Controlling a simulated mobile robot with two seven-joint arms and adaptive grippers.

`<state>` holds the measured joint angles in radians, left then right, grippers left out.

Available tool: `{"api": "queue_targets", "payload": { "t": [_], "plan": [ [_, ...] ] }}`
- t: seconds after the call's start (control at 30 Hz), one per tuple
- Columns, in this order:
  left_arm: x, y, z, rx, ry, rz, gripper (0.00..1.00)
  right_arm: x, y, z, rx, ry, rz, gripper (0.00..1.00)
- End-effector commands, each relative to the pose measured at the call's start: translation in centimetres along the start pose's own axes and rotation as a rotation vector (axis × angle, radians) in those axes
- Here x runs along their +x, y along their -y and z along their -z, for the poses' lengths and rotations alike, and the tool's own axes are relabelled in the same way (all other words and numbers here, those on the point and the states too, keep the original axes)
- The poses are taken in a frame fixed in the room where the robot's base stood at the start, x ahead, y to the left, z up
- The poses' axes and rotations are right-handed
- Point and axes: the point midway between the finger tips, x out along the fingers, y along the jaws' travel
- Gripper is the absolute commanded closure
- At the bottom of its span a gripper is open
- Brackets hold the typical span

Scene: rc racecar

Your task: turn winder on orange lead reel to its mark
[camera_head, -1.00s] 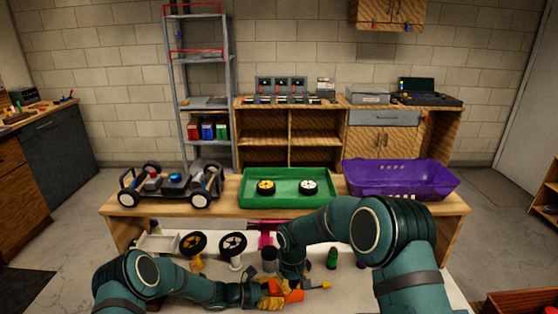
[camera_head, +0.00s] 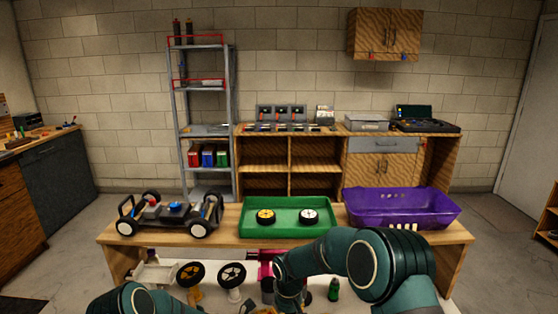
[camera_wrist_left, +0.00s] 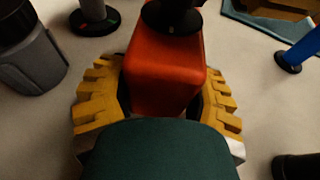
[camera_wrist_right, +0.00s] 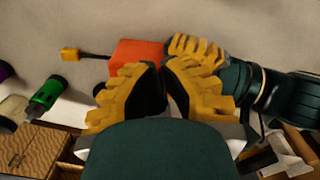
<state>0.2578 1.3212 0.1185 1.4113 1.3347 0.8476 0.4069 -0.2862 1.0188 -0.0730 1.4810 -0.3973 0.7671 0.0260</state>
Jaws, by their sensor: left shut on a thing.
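The orange lead reel (camera_wrist_left: 165,70) is a red-orange block between the yellow fingers of my left gripper (camera_wrist_left: 160,95), which is shut on it. A black round part (camera_wrist_left: 172,14) sits on top of the reel; whether it is the winder is unclear. In the right wrist view the reel (camera_wrist_right: 135,50) has a dark lead running left to a yellow end (camera_wrist_right: 70,54). My right gripper (camera_wrist_right: 161,68) is close in front of the reel, its fingertips nearly together; whether they grip anything is hidden. No mark can be made out. Both grippers are out of the head view.
A green bottle (camera_wrist_right: 47,93) lies near the reel's lead in the right wrist view. A grey container (camera_wrist_left: 28,50) and a black-based stand (camera_wrist_left: 93,18) are left of the reel in the left wrist view. Beyond are a green tray (camera_head: 288,231), purple basket (camera_head: 405,208) and racecar (camera_head: 170,215).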

Motion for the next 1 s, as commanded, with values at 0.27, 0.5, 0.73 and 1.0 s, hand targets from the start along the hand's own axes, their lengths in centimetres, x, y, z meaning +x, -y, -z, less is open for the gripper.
{"api": "queue_targets", "payload": {
  "t": [0.27,0.5,0.73,1.0],
  "plan": [
    [0.0,0.3,0.6,-0.008,-0.009,0.003,0.75,-0.6,0.2,-0.4,0.0,-0.003,-0.001,1.0],
    [0.0,0.2,0.6,-0.008,-0.009,0.002,0.75,-3.2,0.2,-0.5,0.0,-0.002,-0.001,1.0],
    [-0.1,0.2,0.6,-0.007,-0.009,0.001,0.75,-5.4,0.2,-0.5,0.0,-0.001,-0.001,1.0],
    [-0.1,0.1,0.5,-0.007,-0.009,0.0,0.75,-6.0,0.2,-0.5,0.0,0.002,0.0,1.0]
  ]
}}
